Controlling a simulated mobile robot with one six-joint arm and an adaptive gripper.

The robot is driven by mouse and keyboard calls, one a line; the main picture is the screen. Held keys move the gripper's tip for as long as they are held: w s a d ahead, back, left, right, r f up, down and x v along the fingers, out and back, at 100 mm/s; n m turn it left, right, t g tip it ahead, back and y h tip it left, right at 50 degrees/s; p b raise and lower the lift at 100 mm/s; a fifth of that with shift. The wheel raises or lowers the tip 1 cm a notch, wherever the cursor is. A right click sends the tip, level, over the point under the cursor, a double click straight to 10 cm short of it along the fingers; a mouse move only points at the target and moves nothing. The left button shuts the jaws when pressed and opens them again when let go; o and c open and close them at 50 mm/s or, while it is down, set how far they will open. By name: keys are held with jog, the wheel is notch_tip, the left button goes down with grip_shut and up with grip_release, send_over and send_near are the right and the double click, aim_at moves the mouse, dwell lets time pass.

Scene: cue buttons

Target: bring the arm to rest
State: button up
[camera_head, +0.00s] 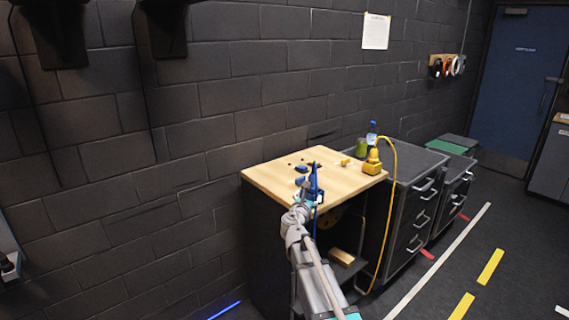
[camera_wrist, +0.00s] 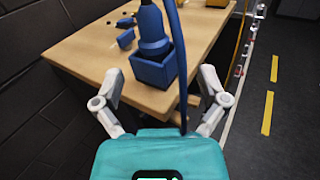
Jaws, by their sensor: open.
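My gripper (camera_wrist: 161,76) is open in the wrist view, its two pale fingers spread wide on either side. Nothing is held between them. In the head view my gripper (camera_head: 304,197) is at the front left edge of the wooden tabletop (camera_head: 275,175). A blue device with a square base (camera_wrist: 152,68) stands on the tabletop ahead of the fingers, with a dark blue cable. In the head view this blue device (camera_head: 314,182) stands just beyond my gripper, which partly overlaps it. I cannot tell whether they touch.
Small blue and dark pieces (camera_head: 302,168) lie behind the device. A yellow device (camera_head: 373,164) with a yellow cable, a green can (camera_head: 361,148) and a blue bottle (camera_head: 371,134) stand at the right. Grey drawer cabinets (camera_head: 412,205) adjoin the table. A dark block wall (camera_head: 200,120) is behind.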

jog(key=s+d+f+m+g+h+p, duration=0.1)
jog(key=s+d+f+m+g, duration=0.4)
jog(key=s+m, duration=0.3)
jog(key=s+d+f+m+g, duration=0.45)
jog(key=s+m, duration=0.25)
jog(key=m, duration=0.3)
jog(key=s+a+f+m+g+y, duration=0.3)
jog(key=s+m, duration=0.3)
jog(key=s, duration=0.3)
jog(key=s+a+f+m+g+y+p, duration=0.1)
jog(key=s+a+f+m+g+y, duration=0.2)
jog(key=s+m, duration=0.3)
jog(key=s+g+y, duration=0.1)
jog(key=s, duration=0.2)
jog(key=shift+s+a+f+m+y, duration=0.15)
jog(key=shift+s+f+m+y, duration=0.15)
jog(key=shift+s+m, duration=0.1)
jog(key=shift+w, duration=0.1)
